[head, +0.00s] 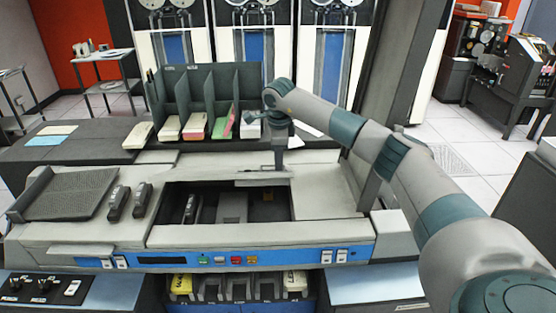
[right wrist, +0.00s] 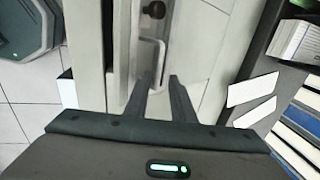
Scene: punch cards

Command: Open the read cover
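The card reader (head: 200,235) is a light grey machine in the middle of the head view. Its dark recess (head: 268,207) lies uncovered, with black and grey parts inside. A pale panel, which looks like the read cover (head: 215,172), lies along the far side of the recess; its exact angle is unclear. My right gripper (head: 279,166) points down at the recess's far edge. In the right wrist view its two dark fingers (right wrist: 161,82) are apart, close to a pale looped handle (right wrist: 161,52). I cannot tell whether they touch it. My left gripper is not in view.
A dark card rack (head: 205,95) with several card stacks stands behind the reader. A sloped ribbed tray (head: 70,194) and black card weights (head: 118,203) are at left. Coloured buttons (head: 237,260) line the front. Loose cards (right wrist: 252,90) lie near the wrist.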

